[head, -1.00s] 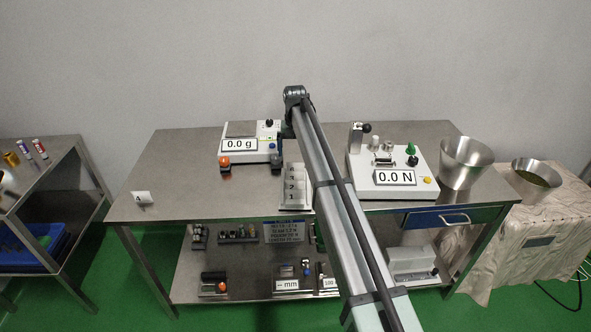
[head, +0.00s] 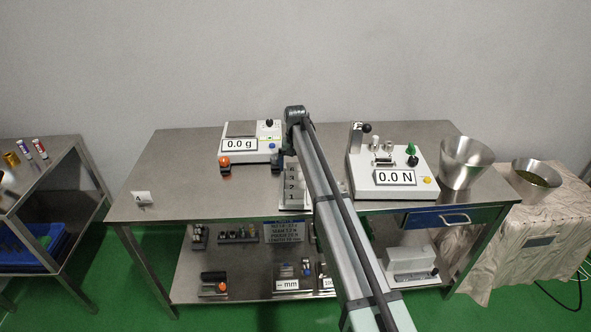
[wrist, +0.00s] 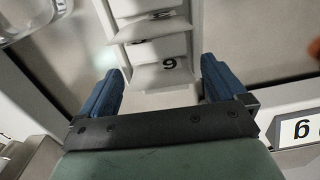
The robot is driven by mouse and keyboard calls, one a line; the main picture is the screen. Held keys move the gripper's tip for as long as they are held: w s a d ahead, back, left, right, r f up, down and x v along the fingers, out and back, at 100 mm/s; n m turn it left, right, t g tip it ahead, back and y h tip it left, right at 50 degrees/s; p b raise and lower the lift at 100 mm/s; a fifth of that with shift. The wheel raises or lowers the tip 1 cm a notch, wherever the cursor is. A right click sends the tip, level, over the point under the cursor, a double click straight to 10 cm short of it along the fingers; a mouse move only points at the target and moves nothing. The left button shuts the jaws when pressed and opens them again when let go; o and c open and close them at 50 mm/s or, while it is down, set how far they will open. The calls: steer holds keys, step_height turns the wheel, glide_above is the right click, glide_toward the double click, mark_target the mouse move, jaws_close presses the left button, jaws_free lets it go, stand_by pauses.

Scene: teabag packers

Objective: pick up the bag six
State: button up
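The bag six (wrist: 160,76) is a pale bag with a dark numeral, in a rack of numbered bags, nearest to my gripper in the wrist view. My gripper (wrist: 162,72) is open, with one blue finger on each side of this bag and nothing visibly clamped. I cannot tell whether the fingers touch it. The rack (wrist: 199,25) also shows in the head view (head: 294,207), with bags 1, 2 and 3 at its front. Bag six is hidden there behind my arm. One blue finger (head: 277,161) shows beside the scale.
The scale (head: 238,157) reading 0.0 g stands left of the rack, close to my gripper. The force tester (head: 400,192) reading 0.0 N stands to the right. A metal funnel (head: 466,165) is at the table's right end.

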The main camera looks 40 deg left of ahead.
mark_target(296, 163)
steer(key=c, duration=1)
steer(key=shift+o, duration=0.2)
steer(key=shift+r, duration=0.1)
steer(key=shift+r, duration=0.6)
step_height(296, 163, up, 7)
steer(key=shift+f, duration=0.2)
steer(key=w+d+r, duration=0.1)
steer(key=d+r, duration=0.3)
steer(key=d, duration=1.2)
steer(key=shift+d+n, duration=0.2)
steer(key=shift+n, duration=0.1)
